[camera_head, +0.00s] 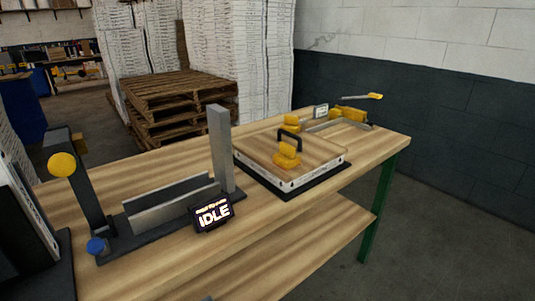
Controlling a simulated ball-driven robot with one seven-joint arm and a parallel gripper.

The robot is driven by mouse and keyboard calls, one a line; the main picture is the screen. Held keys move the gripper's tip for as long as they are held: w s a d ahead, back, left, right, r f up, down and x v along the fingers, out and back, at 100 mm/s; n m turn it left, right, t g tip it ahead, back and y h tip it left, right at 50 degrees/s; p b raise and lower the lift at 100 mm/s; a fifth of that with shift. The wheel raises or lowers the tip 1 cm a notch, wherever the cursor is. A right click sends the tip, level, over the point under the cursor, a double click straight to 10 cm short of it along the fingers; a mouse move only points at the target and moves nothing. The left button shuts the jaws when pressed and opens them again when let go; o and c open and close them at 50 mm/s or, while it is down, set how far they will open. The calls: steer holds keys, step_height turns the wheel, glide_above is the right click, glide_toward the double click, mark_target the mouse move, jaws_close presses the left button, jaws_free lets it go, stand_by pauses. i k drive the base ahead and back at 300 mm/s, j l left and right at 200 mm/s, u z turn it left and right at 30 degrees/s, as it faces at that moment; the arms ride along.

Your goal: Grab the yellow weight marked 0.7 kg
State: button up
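Two yellow weights stand on a square wooden-topped box (253,157) on the workbench. The nearer yellow weight (287,159) is close to the front of the box top, by a black handle (289,139). The farther yellow weight (291,122) is behind the handle, which stands between the two in this view. Their markings are too small to read, so I cannot tell which is 0.7 kg. My gripper is not in view.
The workbench (170,243) carries a grey post (221,150), a metal channel (175,203), an "IDLE" display (212,214) and a yellow-knobbed lever (62,164). A yellow lever device (349,114) stands at the far end. Pallets (175,95) are stacked behind. Floor at right is clear.

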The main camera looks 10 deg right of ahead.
mark_target(286, 158)
steer(key=i+l+u, duration=0.1)
steer(key=u, duration=0.3)
steer(key=l+u, duration=0.15)
steer(key=u, duration=0.25)
steer(key=i+l+u, duration=0.1)
steer(key=u, duration=0.3)
steer(key=l+u, duration=0.25)
steer(key=u, duration=0.15)
